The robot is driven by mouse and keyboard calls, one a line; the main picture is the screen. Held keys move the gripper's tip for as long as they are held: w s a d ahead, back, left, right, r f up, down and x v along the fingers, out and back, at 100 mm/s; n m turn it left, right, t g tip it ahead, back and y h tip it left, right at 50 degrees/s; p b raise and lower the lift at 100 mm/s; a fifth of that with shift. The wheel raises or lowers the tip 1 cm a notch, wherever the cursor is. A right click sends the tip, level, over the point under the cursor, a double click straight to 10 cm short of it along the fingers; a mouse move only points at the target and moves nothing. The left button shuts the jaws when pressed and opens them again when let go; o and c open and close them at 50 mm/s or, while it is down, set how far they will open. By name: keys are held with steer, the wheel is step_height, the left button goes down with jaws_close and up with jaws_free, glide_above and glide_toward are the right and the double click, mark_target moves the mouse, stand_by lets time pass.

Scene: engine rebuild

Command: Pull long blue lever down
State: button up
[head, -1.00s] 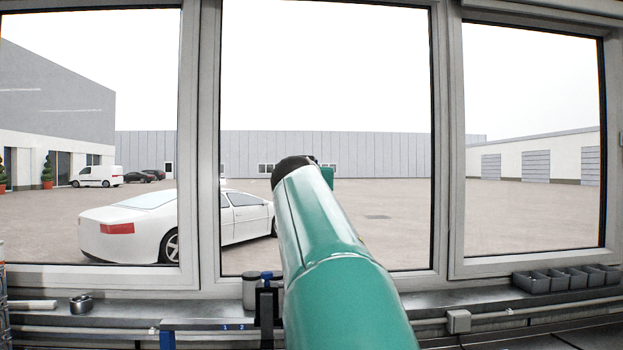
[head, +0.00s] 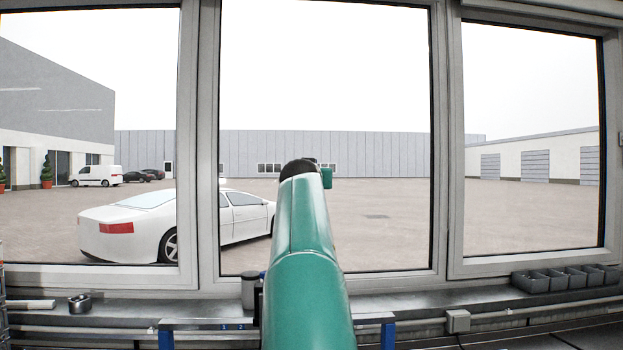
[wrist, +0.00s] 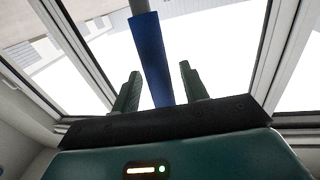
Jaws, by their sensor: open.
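The long blue lever (wrist: 149,42) shows in the wrist view as a blue bar with a grey rod at its upper end. My gripper (wrist: 160,72) is open, with one dark finger on each side of the blue bar in the picture. Gaps show between the bar and both fingers, and I cannot tell how deep the bar sits between them. The bar's lower end is hidden behind the gripper's body. In the head view my green arm hides the gripper and the lever.
A blue bench frame (head: 200,325) marked 1 and 2 stands below the window. A grey canister (head: 249,290), a small metal part (head: 80,304) and grey bins (head: 565,279) are on the sill (head: 440,298). A grey box (head: 458,321) is mounted below it.

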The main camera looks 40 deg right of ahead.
jaws_close()
